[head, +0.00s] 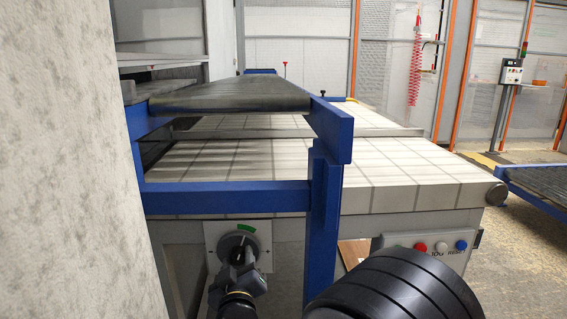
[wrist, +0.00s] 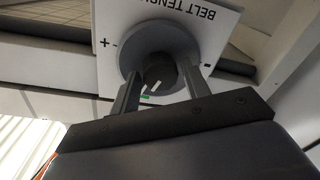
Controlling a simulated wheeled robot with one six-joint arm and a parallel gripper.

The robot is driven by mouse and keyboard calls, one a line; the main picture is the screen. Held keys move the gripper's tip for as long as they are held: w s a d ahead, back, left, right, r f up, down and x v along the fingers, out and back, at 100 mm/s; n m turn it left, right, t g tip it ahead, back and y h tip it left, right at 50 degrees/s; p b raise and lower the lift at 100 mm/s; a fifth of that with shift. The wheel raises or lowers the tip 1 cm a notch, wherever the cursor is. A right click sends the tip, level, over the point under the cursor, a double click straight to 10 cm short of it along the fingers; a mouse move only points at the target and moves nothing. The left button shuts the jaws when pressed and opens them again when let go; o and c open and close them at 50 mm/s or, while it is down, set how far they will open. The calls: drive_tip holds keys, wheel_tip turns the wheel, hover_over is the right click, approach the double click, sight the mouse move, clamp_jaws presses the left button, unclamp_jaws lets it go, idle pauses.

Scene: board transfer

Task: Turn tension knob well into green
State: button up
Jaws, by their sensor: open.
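The tension knob (wrist: 160,66) is dark, on a round grey dial (wrist: 130,58) fixed to a white plate marked "BELT TENS…" (wrist: 185,14). In the head view the dial (head: 231,246) is partly hidden by my gripper (head: 238,278), and a green arc (head: 247,228) shows above it. In the wrist view my gripper (wrist: 159,70) is open, with one finger on each side of the knob. I cannot tell whether they touch it. A pale mark shows on the knob near a small green patch (wrist: 145,99). Where exactly the pointer stands against the green is unclear.
A blue frame post (head: 323,215) stands close right of the plate, with a blue crossbar (head: 225,197) above. A button box (head: 435,247) is further right. A pale wall or panel (head: 65,170) closes off the left. A tiled conveyor belt (head: 400,175) lies behind.

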drive_tip(key=shift+r+n+p, duration=0.15)
drive_tip(key=shift+n+p, duration=0.35)
drive_tip(key=shift+n, duration=0.4)
drive_tip(key=s+d+p, duration=0.1)
drive_tip(key=s+p, duration=0.1)
drive_tip(key=s, duration=0.8)
drive_tip(key=shift+s+d, duration=0.2)
drive_tip(key=shift+s, duration=0.15)
